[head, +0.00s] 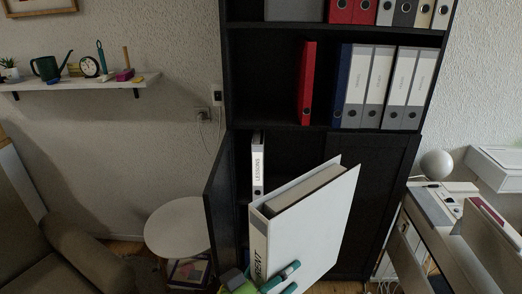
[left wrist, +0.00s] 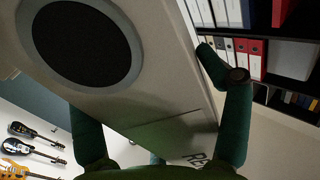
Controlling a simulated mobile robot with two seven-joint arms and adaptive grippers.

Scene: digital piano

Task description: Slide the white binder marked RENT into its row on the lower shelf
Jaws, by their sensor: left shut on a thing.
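The white binder marked RENT (head: 310,222) is tilted in front of the cabinet, its marked spine toward the lower left. My left gripper (head: 282,278) is shut on its lower spine end, with teal fingers on the cover. In the left wrist view the binder (left wrist: 150,75) fills much of the picture between the fingers, with a large dark round hole. The lower shelf row holds a white binder marked LESSONS (head: 258,165), upright at the left. The RENT binder hides much of the space right of it. My right gripper is not in view.
The left cabinet door (head: 219,205) stands open; the right door (head: 372,190) looks shut. The shelf above holds a red binder (head: 306,85) and several blue and white ones. A round white side table (head: 180,226) stands left, and an armchair (head: 75,255) farther left.

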